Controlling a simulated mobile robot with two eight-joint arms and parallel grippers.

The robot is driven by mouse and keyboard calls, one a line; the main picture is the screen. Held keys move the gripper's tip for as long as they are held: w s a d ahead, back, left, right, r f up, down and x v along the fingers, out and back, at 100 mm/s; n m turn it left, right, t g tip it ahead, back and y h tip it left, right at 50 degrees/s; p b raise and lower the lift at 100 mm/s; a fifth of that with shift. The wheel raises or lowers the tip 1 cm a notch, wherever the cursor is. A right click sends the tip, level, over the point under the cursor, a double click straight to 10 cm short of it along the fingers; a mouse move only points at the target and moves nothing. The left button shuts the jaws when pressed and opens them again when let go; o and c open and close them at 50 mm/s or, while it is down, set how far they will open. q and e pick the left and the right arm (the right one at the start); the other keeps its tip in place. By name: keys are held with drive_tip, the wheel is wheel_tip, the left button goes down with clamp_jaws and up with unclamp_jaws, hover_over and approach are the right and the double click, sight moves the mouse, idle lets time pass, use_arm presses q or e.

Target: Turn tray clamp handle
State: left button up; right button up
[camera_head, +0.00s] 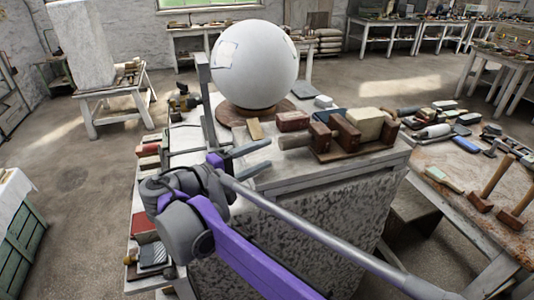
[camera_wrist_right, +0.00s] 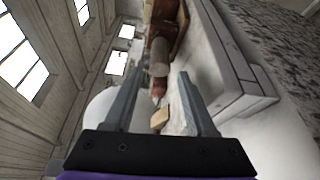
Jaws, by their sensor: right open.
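A wooden clamp tray (camera_head: 352,153) with upright dark brown jaws (camera_head: 320,138) stands on the worktop at right of centre. Its short tan-grey handle (camera_head: 294,140) sticks out to the left. In the right wrist view the handle (camera_wrist_right: 160,57) appears ahead, beyond and between the fingertips, not touched. My right gripper (camera_head: 262,156) is open and empty, left of and nearer than the handle, above the worktop's front edge. It also shows in the wrist view (camera_wrist_right: 160,88). My left gripper is not in view.
A large white sphere (camera_head: 254,66) rests on a round brown base (camera_head: 229,117) behind. A red-brown block (camera_head: 292,121) and a tan block (camera_head: 255,130) lie near the handle. A side table (camera_head: 445,205) with mallets is at right.

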sight(293, 142)
drive_tip(key=shift+o, duration=1.4)
drive_tip(key=shift+w+a+n+b, duration=0.15)
drive_tip(key=shift+w+n+b, duration=0.05)
drive_tip(key=shift+n+b, duration=0.2)
drive_tip(key=n, duration=0.1)
drive_tip(key=n+g+b, duration=0.1)
drive_tip(key=a+r+n+b, duration=0.1)
drive_tip(key=shift+w+g+y, duration=0.3)
drive_tip(key=shift+g, duration=0.1)
drive_tip(key=shift+s+d+r+n+g+b, duration=0.15)
drive_tip(key=shift+r+n+g+b, duration=0.25)
drive_tip(key=shift+n, duration=0.5)
drive_tip(key=shift+d+r, duration=0.15)
drive_tip(key=x, duration=1)
drive_tip(key=shift+w+d, duration=0.15)
drive_tip(key=shift+w, duration=0.15)
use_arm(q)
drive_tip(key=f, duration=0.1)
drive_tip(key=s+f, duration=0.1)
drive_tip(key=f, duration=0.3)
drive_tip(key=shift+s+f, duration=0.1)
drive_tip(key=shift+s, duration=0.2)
